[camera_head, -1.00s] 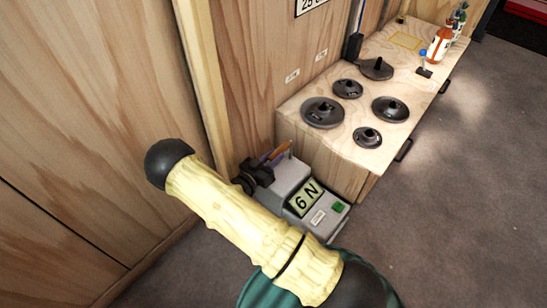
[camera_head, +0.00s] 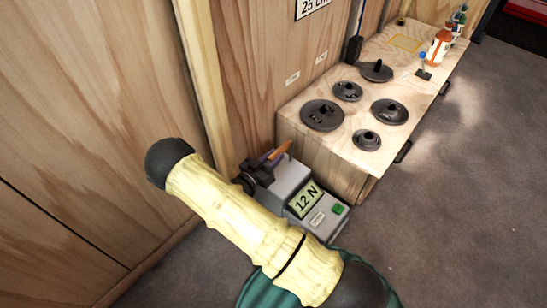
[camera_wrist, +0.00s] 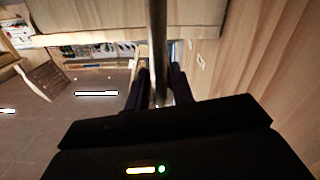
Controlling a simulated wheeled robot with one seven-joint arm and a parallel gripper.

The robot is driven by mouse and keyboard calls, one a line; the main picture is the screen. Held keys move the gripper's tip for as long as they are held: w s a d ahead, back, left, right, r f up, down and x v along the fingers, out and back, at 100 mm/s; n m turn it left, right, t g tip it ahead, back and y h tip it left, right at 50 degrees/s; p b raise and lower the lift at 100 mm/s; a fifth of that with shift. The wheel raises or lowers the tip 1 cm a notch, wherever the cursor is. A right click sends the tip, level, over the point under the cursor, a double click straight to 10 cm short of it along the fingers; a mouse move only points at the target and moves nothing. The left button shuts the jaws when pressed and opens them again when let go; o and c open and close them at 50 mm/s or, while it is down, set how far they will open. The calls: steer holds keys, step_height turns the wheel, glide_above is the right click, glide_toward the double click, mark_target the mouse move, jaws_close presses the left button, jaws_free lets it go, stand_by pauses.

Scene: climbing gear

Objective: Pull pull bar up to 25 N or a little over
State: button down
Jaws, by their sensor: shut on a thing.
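The pull bar (camera_wrist: 157,40) is a grey rod that runs upright through the wrist view. My gripper (camera_wrist: 159,92) is shut on it, with one dark finger on each side. The far end of the bar is out of the wrist view. In the head view a grey force gauge box (camera_head: 291,184) stands on the floor by the wooden wall. Its display (camera_head: 306,200) reads 12 N. A dark part and an orange-brown piece (camera_head: 279,150) show at its back left. My pale-sleeved arm covers its lower left side, and I cannot make out the grip there.
A low wooden bench (camera_head: 345,143) with several dark round weights stands right behind the gauge. Bottles (camera_head: 439,46) stand at its far end. A wooden wall (camera_head: 90,110) closes the left side. Grey floor (camera_head: 450,220) is clear on the right.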

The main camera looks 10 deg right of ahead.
steer(key=shift+a+r+p, duration=0.1)
steer(key=shift+r+p, duration=0.4)
steer(key=shift+r, duration=0.2)
stand_by(0.3)
stand_by(0.4)
steer(key=shift+f+b, duration=1.15)
steer(key=shift+f, duration=0.7)
steer(key=c, duration=1.1)
jaws_free()
steer(key=p+v, duration=0.7)
steer(key=v, duration=1)
steer(key=shift+s+a, duration=0.1)
steer(key=shift+s, duration=0.05)
